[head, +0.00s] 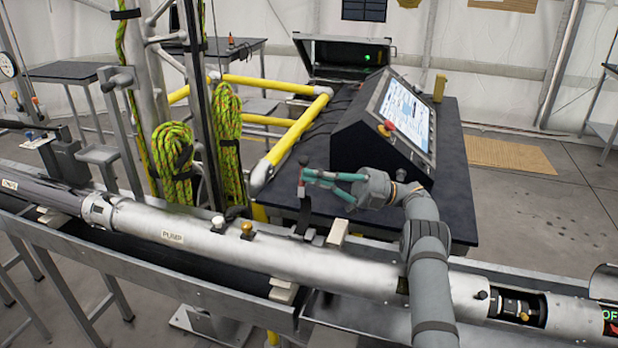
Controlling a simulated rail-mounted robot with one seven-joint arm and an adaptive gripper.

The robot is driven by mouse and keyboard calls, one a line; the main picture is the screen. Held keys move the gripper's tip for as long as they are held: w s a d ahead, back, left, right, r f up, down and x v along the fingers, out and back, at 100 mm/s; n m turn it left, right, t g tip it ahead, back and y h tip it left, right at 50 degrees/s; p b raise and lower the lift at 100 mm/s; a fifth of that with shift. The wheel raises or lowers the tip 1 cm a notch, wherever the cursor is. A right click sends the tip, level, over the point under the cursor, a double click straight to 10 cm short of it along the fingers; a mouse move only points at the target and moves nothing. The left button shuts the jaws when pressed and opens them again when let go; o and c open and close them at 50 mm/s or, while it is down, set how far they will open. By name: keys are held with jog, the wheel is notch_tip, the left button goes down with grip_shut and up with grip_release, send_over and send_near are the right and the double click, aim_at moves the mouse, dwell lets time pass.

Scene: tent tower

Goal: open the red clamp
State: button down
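The red clamp (301,190) stands at the rail's edge, just behind the long white pump tube (190,229). I see a small red part on an upright lever with a dark round knob on top, above a dark curved base. My gripper (307,176) reaches in from the right, and its green fingers end at the lever, just below the knob. The fingers overlap the lever in this view. I cannot tell whether they touch it or are shut on it. The lever looks upright.
The tube lies along a metal rail across the front, on pale blocks (283,291). Behind are a black table with a slanted control panel (385,120), yellow pipe frames (298,133) and green rope coils (173,165) on posts. Open floor (540,205) shows at right.

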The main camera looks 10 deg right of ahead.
jog(key=shift+w+d+r, duration=0.1)
jog(key=shift+d, duration=0.2)
notch_tip(320, 180, up, 10)
jog(key=shift+a, duration=0.25)
jog(key=shift+f, duration=0.2)
notch_tip(320, 180, down, 9)
jog(key=shift+r, duration=0.2)
dwell(0.4)
jog(key=shift+d, duration=0.1)
dwell(0.4)
